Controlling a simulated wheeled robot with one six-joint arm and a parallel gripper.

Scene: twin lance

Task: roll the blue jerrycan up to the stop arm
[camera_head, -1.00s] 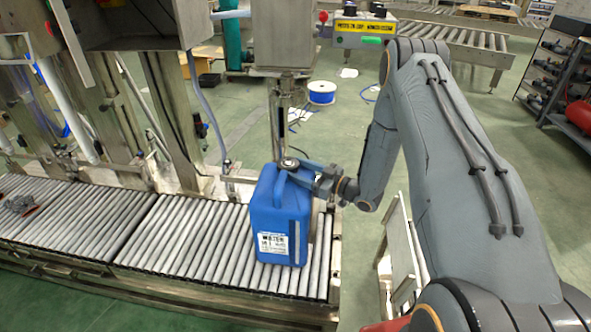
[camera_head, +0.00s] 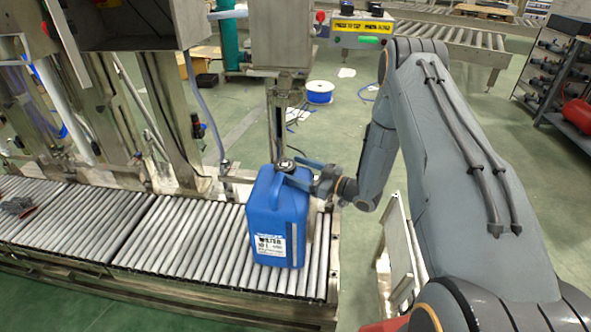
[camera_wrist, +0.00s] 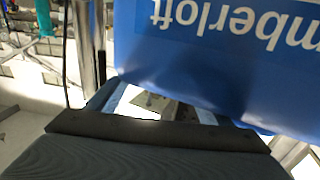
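The blue jerrycan (camera_head: 275,213) stands upright on the roller conveyor near its right end, with a dark cap and a white label. Its side with white lettering fills the upper right of the wrist view (camera_wrist: 235,65). My gripper (camera_head: 303,172) reaches in from the right at the can's top, by the handle and cap. In the wrist view its two fingers (camera_wrist: 160,103) start apart, and their ends are hidden behind the can. Whether they are closed on the handle does not show. I cannot clearly identify the stop arm.
The roller conveyor (camera_head: 170,235) runs left from the can, and its rollers are clear for a stretch. A dark piece with an orange edge (camera_head: 18,206) lies at the far left. Metal posts and a hanging hose (camera_head: 205,110) stand behind the rollers.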

